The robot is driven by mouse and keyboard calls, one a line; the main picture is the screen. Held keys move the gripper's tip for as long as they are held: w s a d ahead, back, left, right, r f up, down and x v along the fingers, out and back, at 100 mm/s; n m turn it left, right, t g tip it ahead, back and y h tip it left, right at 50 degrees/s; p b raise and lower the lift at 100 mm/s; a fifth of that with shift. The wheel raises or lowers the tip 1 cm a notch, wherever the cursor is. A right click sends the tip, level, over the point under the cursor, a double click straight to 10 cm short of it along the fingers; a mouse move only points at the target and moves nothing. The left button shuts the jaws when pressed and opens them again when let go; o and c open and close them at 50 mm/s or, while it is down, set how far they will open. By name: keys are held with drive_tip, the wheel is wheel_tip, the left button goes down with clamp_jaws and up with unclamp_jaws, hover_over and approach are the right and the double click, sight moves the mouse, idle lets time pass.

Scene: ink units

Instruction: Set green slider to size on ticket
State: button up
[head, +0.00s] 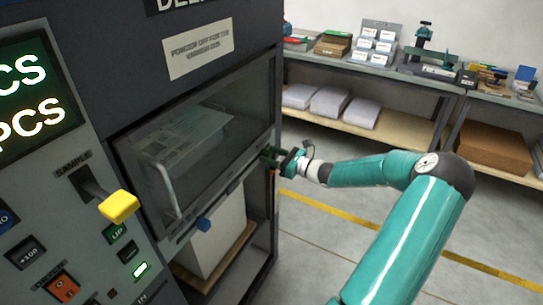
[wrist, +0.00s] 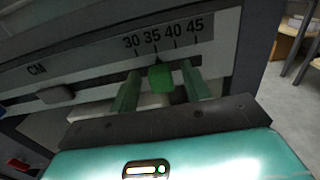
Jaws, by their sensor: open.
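The green slider (wrist: 161,78) sits on a light scale strip (wrist: 100,66) marked 30, 35, 40 and 45 in the wrist view. Its pointed tip is close to the 35 mark; the exact reading is hard to tell. My gripper (wrist: 161,88) is open, with one green finger on each side of the slider and a visible gap to each. In the head view my gripper (head: 274,156) is at the right end of the rail under the cabinet window, and the slider cannot be made out clearly. No ticket with a readable size shows.
A glazed cabinet window (head: 200,140) with a handle is above the rail, with printed paper behind it. A blue knob (head: 203,224) is further left on the rail. A yellow lever (head: 119,206) and buttons are on the left panel. A bench (head: 400,75) stands behind; floor between is clear.

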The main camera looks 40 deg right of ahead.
sight(257, 157)
drive_tip(key=shift+w, duration=0.15)
clamp_jaws()
drive_tip(key=shift+s+a, duration=0.25)
drive_tip(key=shift+a, duration=0.4)
drive_tip(key=shift+s+a, duration=0.2)
drive_tip(key=shift+a, duration=0.4)
drive_tip(key=shift+a+f, duration=0.1)
drive_tip(key=shift+a, duration=0.2)
unclamp_jaws()
drive_tip(key=shift+s+a, duration=0.15)
drive_tip(key=shift+s, duration=0.05)
drive_tip(key=shift+w+d, duration=0.15)
drive_tip(key=shift+d, duration=0.05)
drive_tip(key=v, duration=1.3)
drive_tip(key=shift+s, duration=0.4)
